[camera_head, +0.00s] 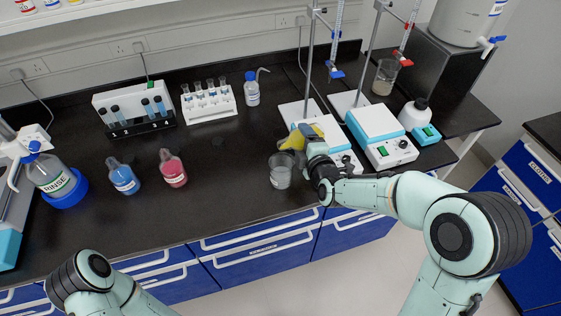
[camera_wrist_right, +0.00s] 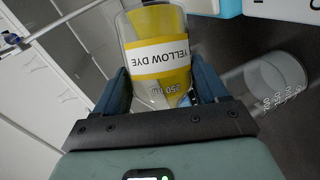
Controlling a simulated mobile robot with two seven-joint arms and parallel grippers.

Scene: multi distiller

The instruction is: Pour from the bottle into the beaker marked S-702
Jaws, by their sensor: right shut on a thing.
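My right gripper (camera_head: 313,140) is shut on a clear bottle of yellow dye (camera_head: 297,137), labelled YELLOW DYE. The bottle is tipped well over, its mouth end toward the left, just above and behind a clear glass beaker (camera_head: 281,172). In the right wrist view the bottle (camera_wrist_right: 158,85) sits between the blue fingers (camera_wrist_right: 160,92), and the beaker (camera_wrist_right: 272,82) is to its right. The beaker stands on the black bench near its front edge; its label is too small to read. I see no clear stream of liquid. My left gripper is out of view.
Two hotplate stirrers (camera_head: 380,135) with stands and burettes are right of the beaker. Racks of tubes (camera_head: 208,102) stand behind.

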